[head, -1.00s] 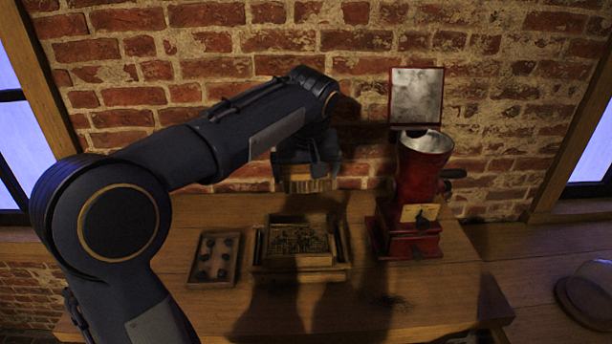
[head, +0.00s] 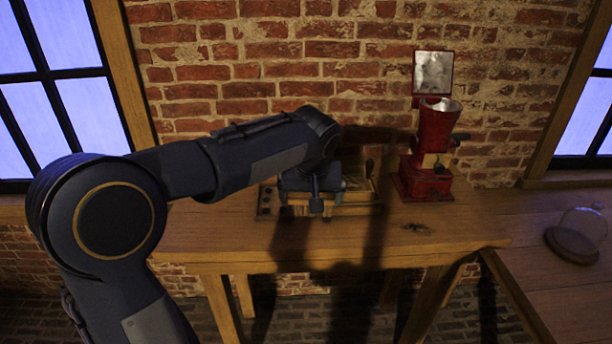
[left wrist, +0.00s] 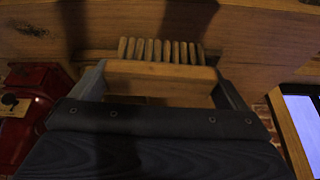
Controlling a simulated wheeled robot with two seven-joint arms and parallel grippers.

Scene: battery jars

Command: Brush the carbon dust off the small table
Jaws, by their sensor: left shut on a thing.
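The small wooden table (head: 235,240) stands against the brick wall. A dark smudge of carbon dust (head: 417,228) lies on its top, right of centre and in front of the red grinder. My left gripper (head: 313,207) is over the table, in front of the wooden tray and left of the smudge. In the left wrist view it is shut on a wooden brush (left wrist: 160,72), whose pale bristle tufts show beyond the block. I cannot tell whether the bristles touch the table. A dark spot (left wrist: 28,30) on the wood also shows there. My right gripper is not in view.
The red grinder (head: 428,180) stands at the table's back right. A wooden tray (head: 355,208) is partly hidden behind my left gripper, with a small dark-dotted holder (head: 266,200) beside it. A glass dome on a round base (head: 572,245) sits on the right-hand surface.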

